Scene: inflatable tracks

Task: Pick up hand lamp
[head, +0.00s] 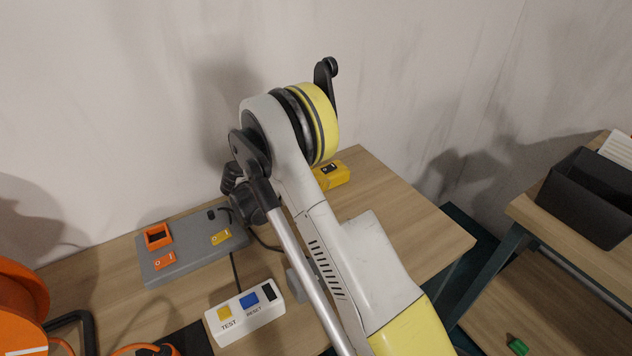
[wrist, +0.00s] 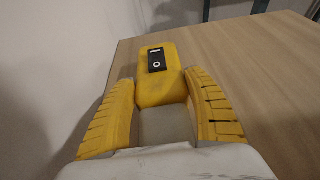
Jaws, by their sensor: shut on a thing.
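The hand lamp (wrist: 157,62) is yellow with a black panel that has a white mark and a round white ring. In the wrist view it lies between the two yellow ribbed fingers of my gripper (wrist: 160,82), which is shut on it. A grey surface shows between the fingers, below the lamp's yellow part. In the head view the lamp (head: 332,174) shows near the back edge of the wooden table (head: 410,220), partly behind my arm. My gripper is hidden there. I cannot tell whether the lamp touches the tabletop.
A grey box (head: 190,245) with orange and yellow switches and a white box (head: 244,312) marked TEST and RESET sit left of my arm. An orange reel (head: 20,300) is at the left edge. A wall stands behind. A dark bin (head: 588,195) stands on another table at right.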

